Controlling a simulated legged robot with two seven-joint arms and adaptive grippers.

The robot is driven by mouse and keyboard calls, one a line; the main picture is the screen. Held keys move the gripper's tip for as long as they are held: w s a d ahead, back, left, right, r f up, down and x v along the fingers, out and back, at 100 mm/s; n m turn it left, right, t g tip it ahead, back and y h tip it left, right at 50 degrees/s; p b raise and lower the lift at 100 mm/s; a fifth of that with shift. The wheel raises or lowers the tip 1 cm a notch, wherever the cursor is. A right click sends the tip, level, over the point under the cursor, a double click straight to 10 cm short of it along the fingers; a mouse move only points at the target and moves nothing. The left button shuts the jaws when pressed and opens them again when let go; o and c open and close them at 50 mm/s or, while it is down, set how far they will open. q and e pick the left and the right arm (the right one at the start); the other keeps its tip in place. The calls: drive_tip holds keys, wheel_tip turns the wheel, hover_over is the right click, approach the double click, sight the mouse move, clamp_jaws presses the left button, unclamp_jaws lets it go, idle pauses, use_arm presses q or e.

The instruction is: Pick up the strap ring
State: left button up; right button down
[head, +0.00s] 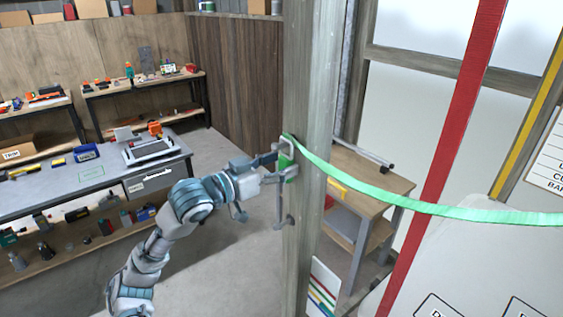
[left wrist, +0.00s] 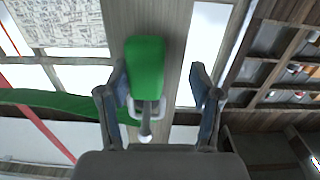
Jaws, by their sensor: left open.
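A green strap (head: 430,207) runs from a wooden post (head: 308,85) out to the right. At the post is a green block (head: 284,161) with a pale metal ring beside it. In the left wrist view the green block (left wrist: 145,66) and the pale ring (left wrist: 160,106) lie between the fingers, with a small knob (left wrist: 145,138) by the ring. My left gripper (head: 276,167) is at the post beside the green block. In the left wrist view my left gripper (left wrist: 157,88) is open, with gaps at its fingers. I cannot tell whether it touches anything. My right gripper is out of view.
A grey workbench (head: 60,195) with tools stands to the left. A small wooden table (head: 372,172) stands behind the post. A red upright (head: 445,150) and a pale panel (head: 480,260) are on the right. Floor shows between the workbench and the post.

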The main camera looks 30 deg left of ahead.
use_arm(q)
drive_tip(key=shift+s+d+r, duration=0.15)
drive_tip(key=shift+d, duration=0.35)
drive_tip(key=shift+s+d+r, duration=0.1)
drive_tip(key=shift+d, duration=0.35)
clamp_jaws()
drive_tip(key=shift+a, duration=0.15)
